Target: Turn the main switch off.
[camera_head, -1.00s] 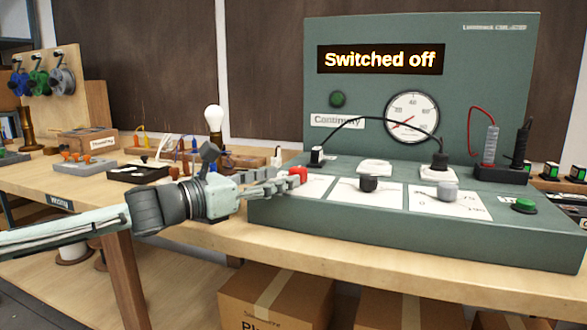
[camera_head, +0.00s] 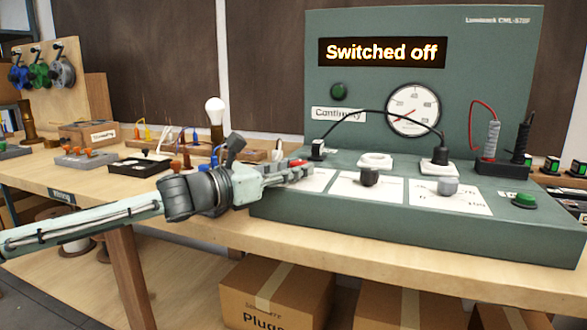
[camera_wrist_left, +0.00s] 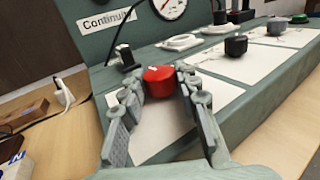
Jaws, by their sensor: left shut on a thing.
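The red main switch knob (camera_head: 297,162) sits at the left end of the green test bench's sloped panel. It also shows in the left wrist view (camera_wrist_left: 158,81), with a pale pointer mark on top. My left gripper (camera_head: 301,172) reaches in from the left, and its fingers partly hide the knob. In the left wrist view, the fingers (camera_wrist_left: 160,92) stand one on each side of the knob, shut on it. The display (camera_head: 382,52) reads "Switched off". My right gripper is not in view.
A dark knob (camera_head: 369,177), a grey knob (camera_head: 447,186) and a green button (camera_head: 524,200) sit to the right on the panel. A black cable (camera_head: 385,113) arches above it. A bulb (camera_head: 215,110) stands behind my left arm. Boxes lie below the table.

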